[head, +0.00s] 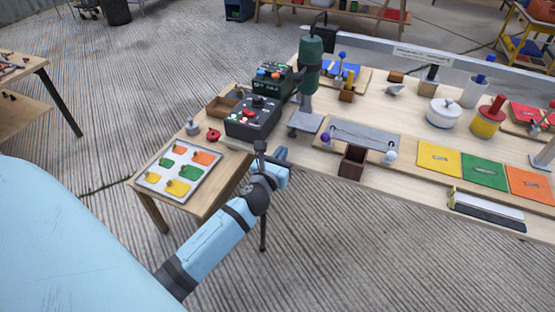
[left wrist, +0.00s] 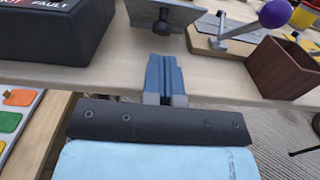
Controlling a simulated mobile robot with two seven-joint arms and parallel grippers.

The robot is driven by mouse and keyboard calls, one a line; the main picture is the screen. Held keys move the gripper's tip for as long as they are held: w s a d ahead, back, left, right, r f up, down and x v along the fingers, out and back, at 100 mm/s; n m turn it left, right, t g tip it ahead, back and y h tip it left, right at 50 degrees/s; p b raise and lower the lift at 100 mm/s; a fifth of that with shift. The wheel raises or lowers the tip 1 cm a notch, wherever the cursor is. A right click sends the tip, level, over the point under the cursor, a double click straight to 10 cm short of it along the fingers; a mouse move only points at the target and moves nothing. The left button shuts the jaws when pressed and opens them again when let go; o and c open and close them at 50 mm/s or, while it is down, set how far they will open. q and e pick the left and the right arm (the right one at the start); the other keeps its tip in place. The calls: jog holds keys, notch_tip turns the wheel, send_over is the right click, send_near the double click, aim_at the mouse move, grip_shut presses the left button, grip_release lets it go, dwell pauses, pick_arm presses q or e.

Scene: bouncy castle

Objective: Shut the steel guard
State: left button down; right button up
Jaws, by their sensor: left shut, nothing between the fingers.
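The steel guard appears to be the grey plate (head: 305,122) at the foot of the green drill press (head: 312,62), near the table's front edge. It stands tilted, at an angle to the table top. In the left wrist view the plate (left wrist: 185,12) is at the top, with a round black knob (left wrist: 163,18) on its near side. My right gripper is not in view.
A black control box (head: 252,116) stands left of the plate. A brown open box (head: 352,161) and a purple-knobbed lever (head: 327,138) stand to the right. A board with coloured pieces (head: 180,168) lies on the left table part. The floor in front is clear.

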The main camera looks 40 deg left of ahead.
pick_arm(q)
jog(key=shift+x, duration=1.95)
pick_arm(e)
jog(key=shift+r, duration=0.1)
pick_arm(q)
jog(key=shift+r+p, duration=0.5)
jog(key=shift+p, duration=0.65)
jog(key=shift+f+g+p, duration=0.1)
jog(key=shift+g+p, duration=0.2)
jog(key=shift+p, duration=0.5)
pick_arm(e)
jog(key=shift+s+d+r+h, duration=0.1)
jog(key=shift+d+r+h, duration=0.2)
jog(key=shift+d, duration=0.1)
pick_arm(q)
jog(key=shift+w+r+p, duration=0.1)
jog(key=shift+r+p, duration=0.15)
jog(key=shift+p, duration=0.55)
jog(key=shift+g+p, duration=0.3)
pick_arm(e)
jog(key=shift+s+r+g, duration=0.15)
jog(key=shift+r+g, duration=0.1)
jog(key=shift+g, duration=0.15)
